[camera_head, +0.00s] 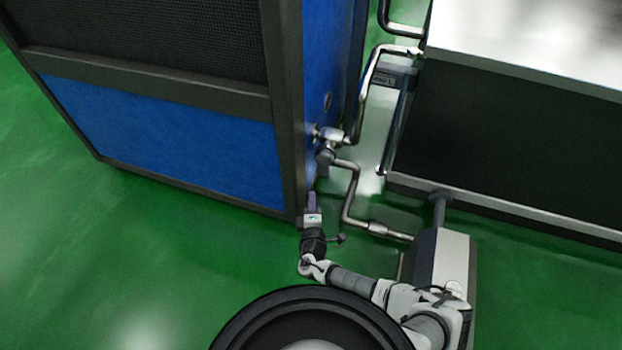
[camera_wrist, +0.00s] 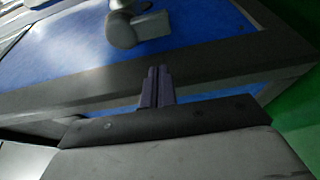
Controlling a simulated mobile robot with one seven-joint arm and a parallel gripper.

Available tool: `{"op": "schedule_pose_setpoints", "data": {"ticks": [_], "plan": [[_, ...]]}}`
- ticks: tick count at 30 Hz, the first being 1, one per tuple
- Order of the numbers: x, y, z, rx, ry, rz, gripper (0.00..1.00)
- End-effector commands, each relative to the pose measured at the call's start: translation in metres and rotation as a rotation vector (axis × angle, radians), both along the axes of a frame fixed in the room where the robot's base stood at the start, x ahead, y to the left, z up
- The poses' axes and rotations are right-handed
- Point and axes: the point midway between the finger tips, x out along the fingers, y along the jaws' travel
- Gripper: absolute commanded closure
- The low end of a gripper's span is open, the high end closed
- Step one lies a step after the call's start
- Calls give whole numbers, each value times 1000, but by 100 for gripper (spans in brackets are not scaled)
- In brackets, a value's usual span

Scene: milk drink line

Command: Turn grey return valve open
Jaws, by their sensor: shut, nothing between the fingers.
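Two grey pipe fittings stick out of the blue side of the cabinet in the head view: an upper, brighter one (camera_head: 331,134) and a lower, duller one (camera_head: 325,157). I cannot tell for sure which is the return valve, or how far it is turned. In the wrist view a blunt grey fitting (camera_wrist: 122,30) stands out from the blue panel, beyond my fingertips. My gripper (camera_head: 311,196) is shut and empty, below the lower fitting and close to the cabinet's dark corner post. Its two dark fingers lie together in the wrist view (camera_wrist: 157,72), apart from the fitting.
The blue cabinet (camera_head: 180,130) with its dark frame stands to the left. A bent metal pipe (camera_head: 350,190) runs from the fittings down to the right. A dark machine with a bright top (camera_head: 530,30) stands at the right. Green floor (camera_head: 130,240) is open at lower left.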

Motion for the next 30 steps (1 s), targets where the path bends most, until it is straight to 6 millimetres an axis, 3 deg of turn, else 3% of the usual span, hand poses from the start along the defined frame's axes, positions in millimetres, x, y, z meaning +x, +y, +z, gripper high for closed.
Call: {"op": "schedule_pose_setpoints", "data": {"ticks": [5,18,30], "plan": [[11,-4,-4,-8,-3,-5,100],[85,-1,-4,-8,-1,-3,100],[98,-2,-3,-5,1,-5,100]]}}
